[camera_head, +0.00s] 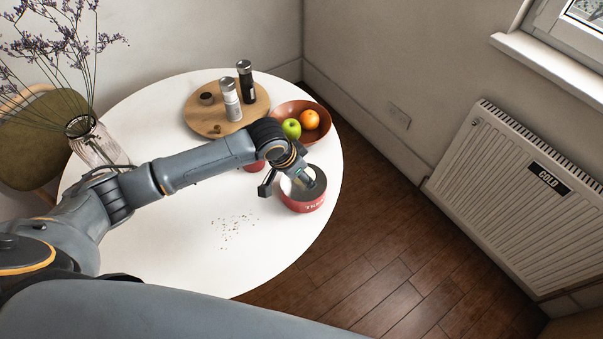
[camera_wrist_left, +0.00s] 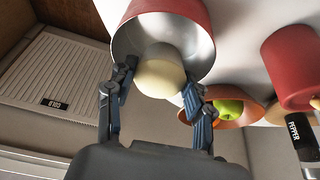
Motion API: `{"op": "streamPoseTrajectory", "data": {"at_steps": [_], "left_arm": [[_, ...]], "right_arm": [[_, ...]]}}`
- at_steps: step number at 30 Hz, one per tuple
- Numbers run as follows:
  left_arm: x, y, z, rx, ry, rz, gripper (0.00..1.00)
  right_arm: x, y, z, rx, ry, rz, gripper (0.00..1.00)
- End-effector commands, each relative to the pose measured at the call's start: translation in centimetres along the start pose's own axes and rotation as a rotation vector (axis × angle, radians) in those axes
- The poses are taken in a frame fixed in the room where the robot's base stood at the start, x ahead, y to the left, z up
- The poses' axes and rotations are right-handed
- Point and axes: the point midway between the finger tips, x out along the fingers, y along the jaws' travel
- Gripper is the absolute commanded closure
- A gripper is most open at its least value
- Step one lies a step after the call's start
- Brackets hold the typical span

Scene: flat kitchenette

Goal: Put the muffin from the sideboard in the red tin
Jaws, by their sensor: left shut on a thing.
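The red tin (camera_head: 303,203) stands open on the right part of the white round table. My left gripper (camera_head: 304,179) is over its mouth in the head view. In the left wrist view, the left gripper (camera_wrist_left: 158,88) is shut on the pale, rounded muffin (camera_wrist_left: 160,74). The muffin is at the open mouth of the red tin (camera_wrist_left: 186,9), with the tin's metal inner wall behind it. I cannot tell whether it touches the tin. In the head view the muffin is hidden or not clear. My right gripper is not in view.
On the white table (camera_head: 165,262) are crumbs (camera_head: 232,228), a wooden board (camera_head: 199,122) with shakers, a fruit bowl (camera_head: 319,133) and a glass vase (camera_head: 98,150). Another red container (camera_head: 254,168) is partly behind my arm. A radiator (camera_head: 520,195) stands at the right.

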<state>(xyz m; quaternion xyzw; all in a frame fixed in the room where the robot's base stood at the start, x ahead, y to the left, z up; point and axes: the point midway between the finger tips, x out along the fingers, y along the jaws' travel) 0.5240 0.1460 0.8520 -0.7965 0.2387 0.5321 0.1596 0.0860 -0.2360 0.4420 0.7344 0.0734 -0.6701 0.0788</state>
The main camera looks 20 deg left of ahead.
Motion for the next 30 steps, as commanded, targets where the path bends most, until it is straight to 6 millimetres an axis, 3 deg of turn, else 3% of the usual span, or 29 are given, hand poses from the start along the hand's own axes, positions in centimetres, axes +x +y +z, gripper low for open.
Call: {"op": "streamPoseTrajectory", "data": {"at_steps": [30], "left_arm": [[1.2,0.0,0.5,-0.001,0.000,0.000,0.80]], "right_arm": [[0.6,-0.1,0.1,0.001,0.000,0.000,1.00]]}}
